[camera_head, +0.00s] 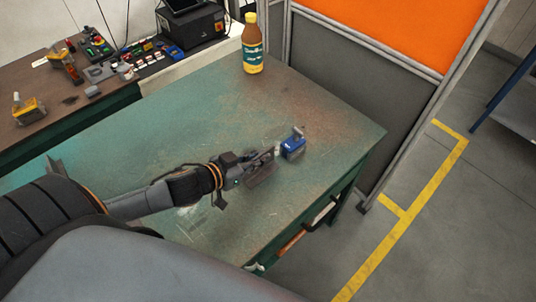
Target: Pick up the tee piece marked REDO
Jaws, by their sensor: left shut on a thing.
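My left gripper (256,164) reaches in from the left over the green table and is shut on a small dark grey metal piece (263,173). This looks like the tee piece, but its outline is partly hidden by the fingers. I cannot read any REDO mark on it. I cannot tell whether the piece touches the table. A small blue block with a grey upper part (293,148) stands just beyond the fingertips, very close to the held piece. My right gripper is not in view.
The worn green table (335,125) is mostly clear. A bottle with a yellow cap (252,45) stands at its back edge, by an orange and grey partition (320,60). A brown bench (60,105) with tools and a black case (192,27) lies at the left.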

